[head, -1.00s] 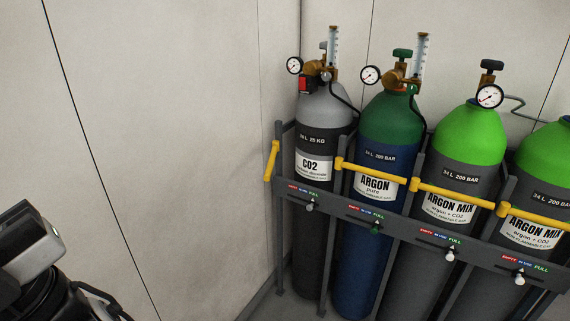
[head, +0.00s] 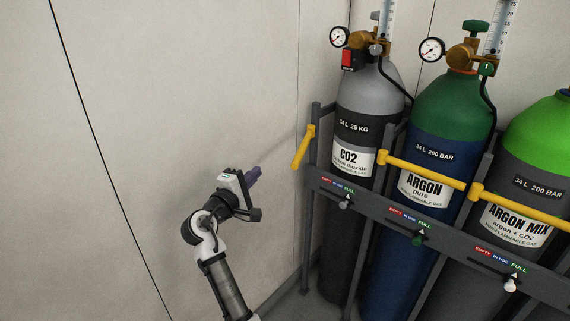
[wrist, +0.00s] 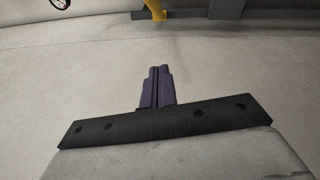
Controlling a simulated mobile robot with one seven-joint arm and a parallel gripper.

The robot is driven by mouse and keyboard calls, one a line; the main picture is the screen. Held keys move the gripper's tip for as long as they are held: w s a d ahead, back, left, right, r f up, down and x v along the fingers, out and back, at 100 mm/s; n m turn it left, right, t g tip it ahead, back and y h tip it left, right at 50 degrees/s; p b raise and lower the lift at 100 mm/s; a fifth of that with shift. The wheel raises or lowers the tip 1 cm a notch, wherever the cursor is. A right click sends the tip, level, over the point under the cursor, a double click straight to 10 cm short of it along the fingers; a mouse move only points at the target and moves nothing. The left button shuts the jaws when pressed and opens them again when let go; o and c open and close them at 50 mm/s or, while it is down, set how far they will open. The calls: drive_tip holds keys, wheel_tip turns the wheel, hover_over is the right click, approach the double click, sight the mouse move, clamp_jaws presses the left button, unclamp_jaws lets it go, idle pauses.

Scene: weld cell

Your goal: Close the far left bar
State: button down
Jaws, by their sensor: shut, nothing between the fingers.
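Yellow bars cross the blue and green argon cylinder (head: 424,165) and the argon mix cylinder (head: 515,208). The grey rack rail (head: 380,208) carries small knobs and labels. A pale wall (head: 150,100) stands to the left. Gauges and regulators top the cylinders.

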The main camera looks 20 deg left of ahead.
drive_tip(key=p, duration=0.2)
approach(304, 146)
drive_tip(key=w+a+f, duration=0.1)
drive_tip(key=w+a, duration=0.3)
drive_tip(key=a, duration=0.2)
drive_tip(key=shift+w+d+p, duration=0.15)
drive_tip(key=shift+d+p, duration=0.25)
drive_tip(key=shift+d, duration=0.65)
drive_tip(key=shift+w+d+p, duration=0.15)
drive_tip(key=shift+d+p, duration=0.25)
drive_tip(key=shift+d, duration=0.7)
